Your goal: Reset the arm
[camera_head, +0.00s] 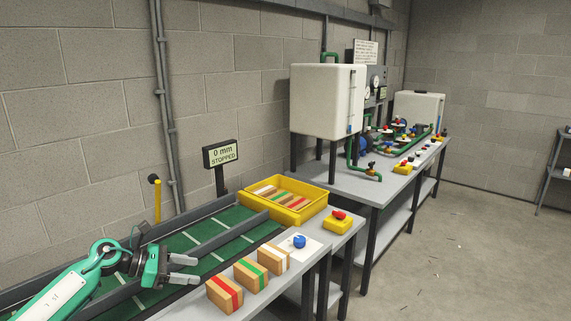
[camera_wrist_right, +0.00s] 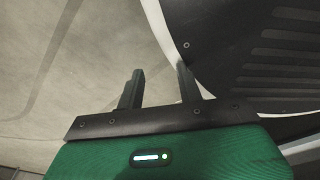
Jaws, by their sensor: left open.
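My left arm comes in from the lower left of the head view. Its gripper (camera_head: 190,269) is open and empty, above the green conveyor belt (camera_head: 195,240), left of the blocks on the table. My right gripper (camera_wrist_right: 160,85) shows only in the right wrist view. Its two fingers stand apart with nothing between them, over a pale floor, with a dark and white curved panel close on the right. The right arm is not in the head view.
A wooden block with a red band (camera_head: 224,293), one with a green band (camera_head: 250,274) and one with a white band (camera_head: 275,258) line the table edge. Beyond are a blue knob (camera_head: 299,241), a yellow bin (camera_head: 318,205) of blocks and a red button (camera_head: 339,215). A sign (camera_head: 221,154) reads "0 mm STOPPED". Floor at right is open.

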